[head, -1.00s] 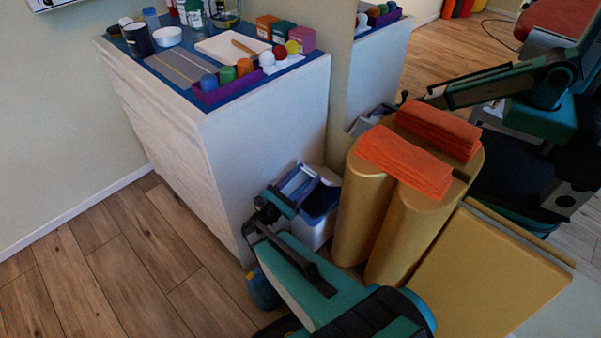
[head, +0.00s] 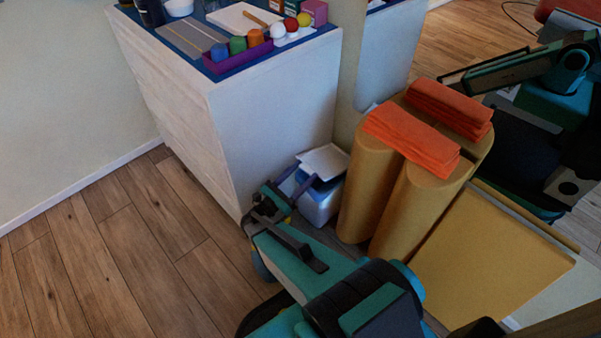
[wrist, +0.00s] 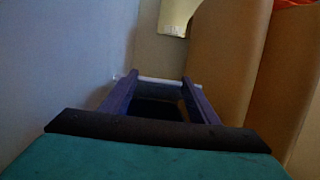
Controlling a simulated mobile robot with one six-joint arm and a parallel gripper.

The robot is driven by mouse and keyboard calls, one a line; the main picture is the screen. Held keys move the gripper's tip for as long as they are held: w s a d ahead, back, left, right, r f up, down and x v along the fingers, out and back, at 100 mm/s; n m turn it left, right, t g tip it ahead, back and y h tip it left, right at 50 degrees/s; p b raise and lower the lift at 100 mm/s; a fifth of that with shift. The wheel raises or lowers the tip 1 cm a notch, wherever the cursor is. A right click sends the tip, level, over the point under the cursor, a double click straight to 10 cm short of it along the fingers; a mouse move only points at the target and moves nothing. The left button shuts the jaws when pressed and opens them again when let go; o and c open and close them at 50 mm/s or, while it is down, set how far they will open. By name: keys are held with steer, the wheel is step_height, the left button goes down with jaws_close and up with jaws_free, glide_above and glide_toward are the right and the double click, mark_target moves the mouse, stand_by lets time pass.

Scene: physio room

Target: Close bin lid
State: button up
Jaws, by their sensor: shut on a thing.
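The bin (head: 318,207) is a small white and blue container on the floor, between the white cabinet and the gold rolls. Its white lid (head: 325,160) shows as a tilted panel above the bin, with blue visible below it. My gripper (head: 297,182) is at the near left side of the lid, its purple fingers reaching to it. In the wrist view, the fingers (wrist: 160,81) stand apart with a pale edge of the lid between or just behind their tips. The gripper is shut on the lid; the exact contact is dim and small.
The white cabinet (head: 275,110) stands close on the left of the bin, with small coloured pots on top. Gold rolls (head: 365,190) with orange towels (head: 412,140) stand close on the right. A gold board (head: 490,255) leans nearby. The wooden floor (head: 120,260) at left is clear.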

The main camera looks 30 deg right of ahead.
steer(key=shift+s+d+f, duration=0.15)
steer(key=shift+d+f, duration=0.1)
steer(key=shift+f, duration=0.05)
steer(key=o, duration=1.5)
steer(key=shift+a, duration=0.1)
steer(key=p+v, duration=0.2)
steer(key=v, duration=1)
steer(key=shift+w+a+r, duration=0.2)
steer(key=shift+w+r, duration=0.05)
steer(key=shift+r, duration=0.1)
